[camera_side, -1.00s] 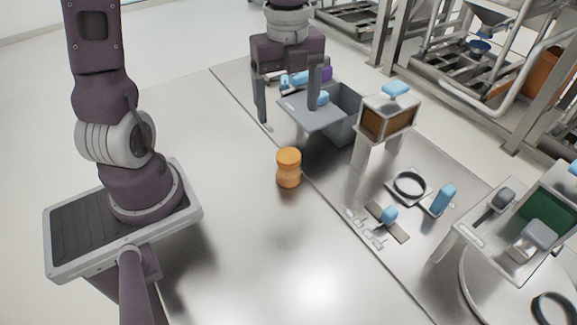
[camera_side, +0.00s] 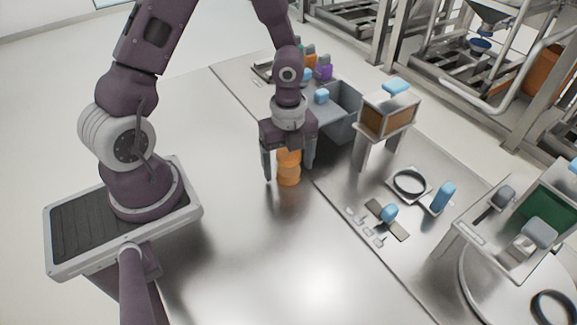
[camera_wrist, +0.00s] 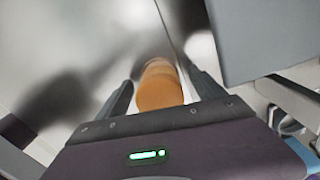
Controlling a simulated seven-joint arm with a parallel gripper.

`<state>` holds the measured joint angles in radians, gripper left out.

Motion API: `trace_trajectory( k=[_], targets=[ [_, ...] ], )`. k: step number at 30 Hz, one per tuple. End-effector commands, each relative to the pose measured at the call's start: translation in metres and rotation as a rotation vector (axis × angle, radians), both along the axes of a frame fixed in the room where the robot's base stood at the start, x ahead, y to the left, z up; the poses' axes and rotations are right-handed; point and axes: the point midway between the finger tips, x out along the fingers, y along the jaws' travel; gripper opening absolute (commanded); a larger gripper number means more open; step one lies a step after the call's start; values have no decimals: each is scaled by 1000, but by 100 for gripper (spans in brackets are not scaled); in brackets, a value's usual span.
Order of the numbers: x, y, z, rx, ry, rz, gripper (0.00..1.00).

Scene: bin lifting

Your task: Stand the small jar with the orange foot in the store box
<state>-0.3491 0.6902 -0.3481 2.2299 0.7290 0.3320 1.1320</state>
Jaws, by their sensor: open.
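The small jar (camera_side: 289,172) is orange and stands upright on the metal table; it also shows in the wrist view (camera_wrist: 160,86). My gripper (camera_side: 288,171) is open and points down, with one finger on each side of the jar; the palm hides the jar's top in the side view. In the wrist view the jar sits between the two fingers (camera_wrist: 163,88), with a gap on both sides. A grey open box (camera_side: 345,110), seemingly the store box, stands behind and to the right.
A raised brown-sided box with a blue-handled top (camera_side: 388,116) stands right of the grey box. Coloured bottles (camera_side: 323,68) stand at the back. The table's front is clear.

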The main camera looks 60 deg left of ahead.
Motion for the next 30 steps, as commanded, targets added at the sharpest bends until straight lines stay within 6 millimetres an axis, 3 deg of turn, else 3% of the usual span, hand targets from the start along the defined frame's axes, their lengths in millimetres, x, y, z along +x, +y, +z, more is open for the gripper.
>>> trace_trajectory(
  k=[2,13,19,23,30],
  targets=[
    [0,0,0,0,0,0,73],
    [0,0,1,0,-1,0,2],
    [1,0,2,0,-2,1,2],
    [2,1,15,0,-5,4,2],
    [2,2,77,2,-10,7,2]
  ],
)
